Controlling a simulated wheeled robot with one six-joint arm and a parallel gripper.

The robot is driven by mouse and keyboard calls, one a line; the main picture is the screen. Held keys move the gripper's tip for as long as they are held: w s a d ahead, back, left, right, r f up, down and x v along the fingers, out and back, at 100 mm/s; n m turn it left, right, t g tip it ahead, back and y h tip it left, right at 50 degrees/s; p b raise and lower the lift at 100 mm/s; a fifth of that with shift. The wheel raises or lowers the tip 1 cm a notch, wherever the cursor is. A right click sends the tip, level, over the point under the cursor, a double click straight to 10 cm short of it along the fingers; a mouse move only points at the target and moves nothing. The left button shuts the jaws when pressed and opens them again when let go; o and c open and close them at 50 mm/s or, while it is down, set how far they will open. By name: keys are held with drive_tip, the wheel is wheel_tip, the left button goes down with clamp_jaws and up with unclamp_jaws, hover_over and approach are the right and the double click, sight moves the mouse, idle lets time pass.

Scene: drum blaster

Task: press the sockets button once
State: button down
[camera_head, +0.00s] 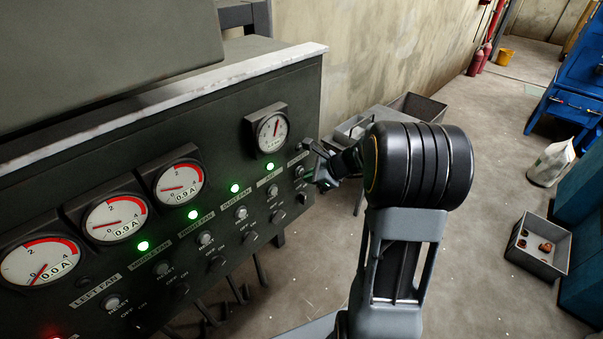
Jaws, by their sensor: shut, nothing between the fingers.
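The dark control panel (225,145) fills the left of the view, with a row of labelled switch columns. The column at its far right end has a small label (297,156) too small to read and a small knob or button (299,171) below it. I cannot confirm that this is the sockets button. My gripper (312,160) is shut and empty, close by the panel's right end, beside this column. My gripper partly covers that area, and I cannot tell whether it touches the panel.
Dial gauges (116,218) stick out along the panel. Several green lamps (194,215) are lit, and a red glow shows at the bottom left. Levers (238,289) hang below. A grey bin (538,246) stands on the floor at right. Open floor lies between.

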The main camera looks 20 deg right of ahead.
drive_tip(key=shift+w+a, duration=0.15)
drive_tip(key=shift+w, duration=0.25)
idle(0.7)
drive_tip(key=shift+s, duration=0.1)
drive_tip(key=shift+s+d, duration=0.35)
drive_tip(key=shift+s, duration=0.4)
drive_tip(key=shift+s+d, duration=0.35)
drive_tip(key=shift+s, duration=0.4)
drive_tip(key=shift+s+d, duration=0.35)
drive_tip(key=shift+s, duration=0.4)
drive_tip(key=shift+s+d, duration=0.35)
drive_tip(key=shift+s, duration=0.4)
